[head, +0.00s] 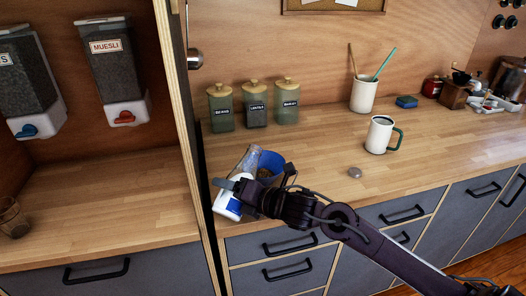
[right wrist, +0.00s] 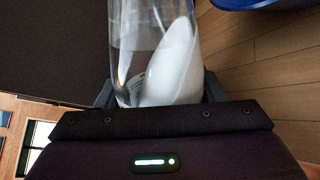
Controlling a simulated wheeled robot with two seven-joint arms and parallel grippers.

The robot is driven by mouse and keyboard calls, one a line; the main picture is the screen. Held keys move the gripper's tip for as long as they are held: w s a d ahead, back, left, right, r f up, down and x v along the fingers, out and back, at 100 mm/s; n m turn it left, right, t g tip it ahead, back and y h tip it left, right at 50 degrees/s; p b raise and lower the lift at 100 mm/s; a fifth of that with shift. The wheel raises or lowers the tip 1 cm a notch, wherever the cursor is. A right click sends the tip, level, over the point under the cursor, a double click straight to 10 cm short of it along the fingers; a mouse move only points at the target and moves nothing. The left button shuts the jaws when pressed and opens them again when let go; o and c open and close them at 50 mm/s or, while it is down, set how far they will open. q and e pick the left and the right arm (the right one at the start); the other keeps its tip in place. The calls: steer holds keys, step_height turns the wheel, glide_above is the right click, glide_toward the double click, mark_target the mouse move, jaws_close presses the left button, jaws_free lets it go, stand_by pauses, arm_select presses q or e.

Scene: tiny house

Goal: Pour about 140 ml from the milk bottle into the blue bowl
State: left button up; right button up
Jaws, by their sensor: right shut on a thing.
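The milk bottle is held tilted by my right gripper (head: 246,192), which is shut on it. In the head view the bottle's clear upper part (head: 247,159) leans up and right beside the blue bowl, and its white lower part (head: 226,205) is at the lower left. In the right wrist view the clear bottle (right wrist: 150,40) shows white milk lying at a slant inside. The blue bowl (head: 270,158) stands on the counter, partly hidden by my gripper, with something brownish inside. Its blue rim also shows in the right wrist view (right wrist: 245,4). I cannot see any milk stream. My left gripper is out of view.
A white mug with a green handle (head: 379,135) and a small grey round object (head: 355,172) are to the right. Green canisters (head: 255,108) stand behind. A tall panel edge (head: 190,120) is close on the left. The wooden counter (head: 315,155) is clear right of the bowl.

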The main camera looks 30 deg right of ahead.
mark_target(230, 177)
steer(key=p, duration=0.1)
steer(key=r+m+p, duration=0.1)
steer(key=p, duration=0.1)
steer(key=shift+s+a+r+m+g+y+p, duration=0.1)
steer(key=shift+a+r+m+g+y+p, duration=0.1)
steer(key=shift+a+m+g+y+p, duration=0.1)
steer(key=shift+w+d+m+p, duration=0.2)
steer(key=shift+d+m+p, duration=0.15)
steer(key=shift+m+p, duration=0.4)
steer(key=shift+w+d+r+y+p, duration=0.15)
steer(key=shift+y+p, duration=0.15)
steer(key=shift+p, duration=0.2)
steer(key=shift+r+m+g+p, duration=0.25)
steer(key=shift+g+p, duration=0.05)
steer(key=shift+p, duration=0.1)
steer(key=shift+s+a+r, duration=0.1)
steer(key=shift+s+a, duration=0.1)
steer(key=shift+a, duration=0.05)
steer(key=shift+r+m+p, duration=0.5)
steer(key=shift+r+p, duration=0.05)
steer(key=shift+p, duration=0.5)
steer(key=shift+m+y+p, duration=0.3)
steer(key=shift+p, duration=0.05)
stand_by(0.8)
